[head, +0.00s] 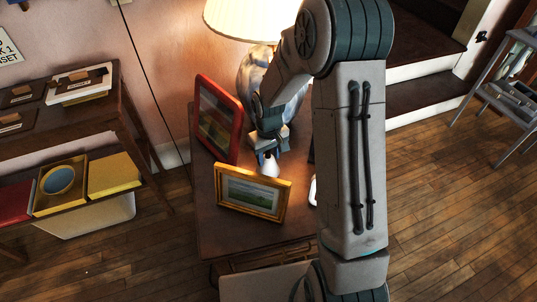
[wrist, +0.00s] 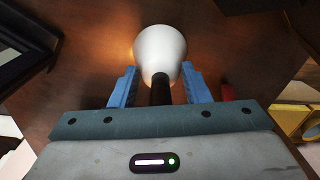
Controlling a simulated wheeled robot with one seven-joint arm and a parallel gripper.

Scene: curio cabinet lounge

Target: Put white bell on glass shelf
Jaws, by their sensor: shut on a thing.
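The white bell (head: 269,166) is at my gripper (head: 268,133), above or on the dark wooden side table (head: 225,232); I cannot tell if it touches the top. In the wrist view the bell (wrist: 160,50) has a white flared body and a dark handle (wrist: 161,90). The handle lies between the two blue fingers of my gripper (wrist: 161,88), which is shut on it. No glass shelf can be made out for certain.
A red picture frame (head: 219,118) stands left of the gripper, and a gold frame (head: 252,192) stands in front. A lamp (head: 258,75) is behind. A shelf unit (head: 75,135) with boxes is at left. A metal-framed rack (head: 507,95) is at far right.

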